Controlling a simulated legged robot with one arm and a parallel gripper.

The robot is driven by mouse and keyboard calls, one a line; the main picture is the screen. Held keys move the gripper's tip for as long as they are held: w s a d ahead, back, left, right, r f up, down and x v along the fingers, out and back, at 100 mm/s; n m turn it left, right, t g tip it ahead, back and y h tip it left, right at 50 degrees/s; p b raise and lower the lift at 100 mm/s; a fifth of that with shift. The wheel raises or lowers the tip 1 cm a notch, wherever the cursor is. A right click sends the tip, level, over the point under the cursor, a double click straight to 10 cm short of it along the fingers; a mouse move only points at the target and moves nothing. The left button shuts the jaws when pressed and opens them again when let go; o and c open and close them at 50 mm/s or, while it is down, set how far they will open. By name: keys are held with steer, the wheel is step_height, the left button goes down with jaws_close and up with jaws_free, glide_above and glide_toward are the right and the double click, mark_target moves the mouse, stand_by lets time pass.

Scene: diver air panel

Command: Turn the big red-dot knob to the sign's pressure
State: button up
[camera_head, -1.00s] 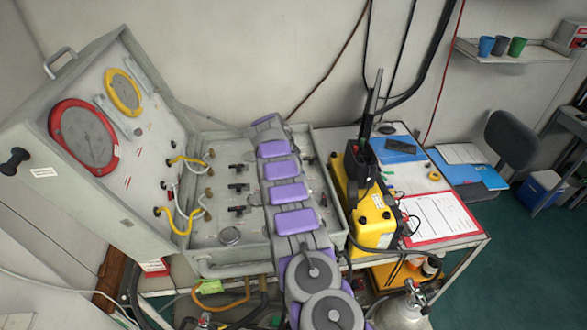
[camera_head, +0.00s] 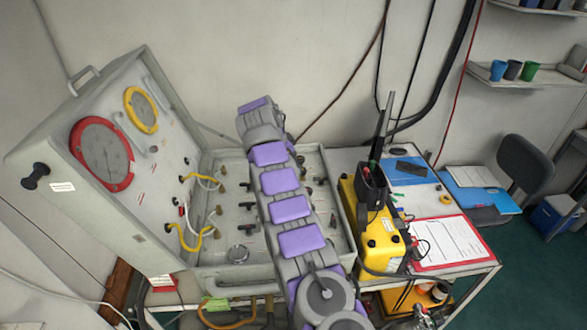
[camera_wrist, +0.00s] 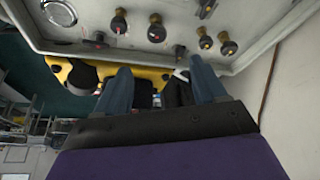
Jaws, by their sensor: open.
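My gripper (camera_wrist: 160,64) is open and empty in the wrist view, its two blue fingers apart. The valve panel (camera_wrist: 270,30) lies beyond them, along the top of that view. Several knobs stand on it, among them a black knob (camera_wrist: 118,22), one with a red mark (camera_wrist: 98,38), and two with yellowish tops (camera_wrist: 205,38). I cannot tell which is the big red-dot knob. In the head view my arm crosses the panel and hides part of it. The red-rimmed gauge (camera_head: 102,155) is on the raised lid; its reading and the sign's pressure are not legible.
A yellow-rimmed gauge (camera_head: 141,110) is on the lid (camera_head: 40,160). A yellow case (camera_head: 380,238) with a black radio stands right of the panel. A red clipboard (camera_head: 447,242) lies on the table. Yellow and white hoses (camera_head: 187,240) loop at the panel's left.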

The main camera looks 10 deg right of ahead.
steer(key=shift+v, duration=0.85)
steer(key=shift+d, duration=0.1)
steer(key=n+y+b, duration=0.3)
steer(key=n+y, duration=0.5)
steer(key=n, duration=1.7)
glide_toward(308, 190)
steer(key=b+x, duration=0.3)
steer(key=x, duration=0.5)
steer(key=shift+f, duration=0.4)
steer(key=shift+r, duration=0.1)
steer(key=c, duration=1.1)
